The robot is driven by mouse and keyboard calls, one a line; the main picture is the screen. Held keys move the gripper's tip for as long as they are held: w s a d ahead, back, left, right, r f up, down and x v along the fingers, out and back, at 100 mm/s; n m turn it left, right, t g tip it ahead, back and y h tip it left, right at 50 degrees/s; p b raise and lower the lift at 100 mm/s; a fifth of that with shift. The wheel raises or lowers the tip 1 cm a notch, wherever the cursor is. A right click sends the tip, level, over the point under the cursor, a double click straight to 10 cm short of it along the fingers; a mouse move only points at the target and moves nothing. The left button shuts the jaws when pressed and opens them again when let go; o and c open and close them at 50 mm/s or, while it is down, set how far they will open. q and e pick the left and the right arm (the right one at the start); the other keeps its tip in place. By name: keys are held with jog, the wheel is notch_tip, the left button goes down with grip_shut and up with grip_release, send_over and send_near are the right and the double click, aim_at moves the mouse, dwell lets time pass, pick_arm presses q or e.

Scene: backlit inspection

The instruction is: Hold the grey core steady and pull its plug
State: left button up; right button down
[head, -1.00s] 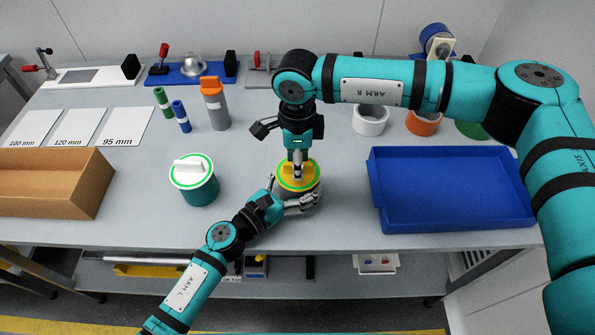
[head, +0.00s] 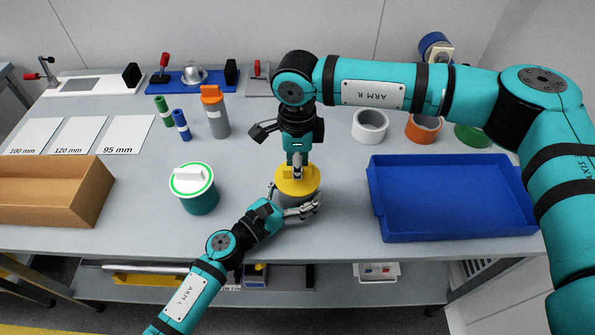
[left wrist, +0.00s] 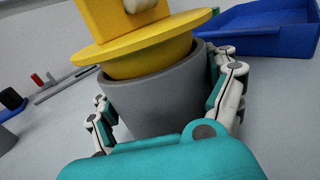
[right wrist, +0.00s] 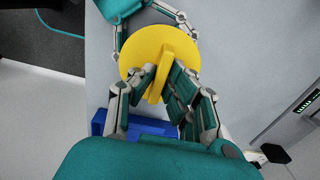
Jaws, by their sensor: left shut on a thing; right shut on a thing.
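The grey core (left wrist: 165,105) stands upright on the bench, mostly hidden under the yellow plug (head: 300,182) in the head view. In the left wrist view the plug (left wrist: 150,60) sits partly out of the core. Its wide flange is above the rim and part of its narrower body shows between, the lower end still inside. My left gripper (head: 303,209) is shut around the core's side, with fingers on both sides in the left wrist view. My right gripper (right wrist: 163,78) is shut on the plug's upright yellow handle from above.
A teal core (head: 200,200) with a white-handled plug stands to the left. A blue tray (head: 450,237) is to the right, a cardboard box (head: 90,205) far left.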

pick_arm(q)
jog(key=shift+a+f, duration=0.1)
jog(key=shift+f, duration=0.15)
pick_arm(e)
notch_tip(320, 180, up, 9)
jog(key=shift+f, duration=0.2)
pick_arm(q)
jog(key=o, duration=0.9)
jog(key=shift+o, duration=1.2)
jog(key=shift+w+r, duration=0.1)
pick_arm(e)
jog(key=shift+w+f, duration=0.1)
pick_arm(q)
jog(key=v, duration=1.2)
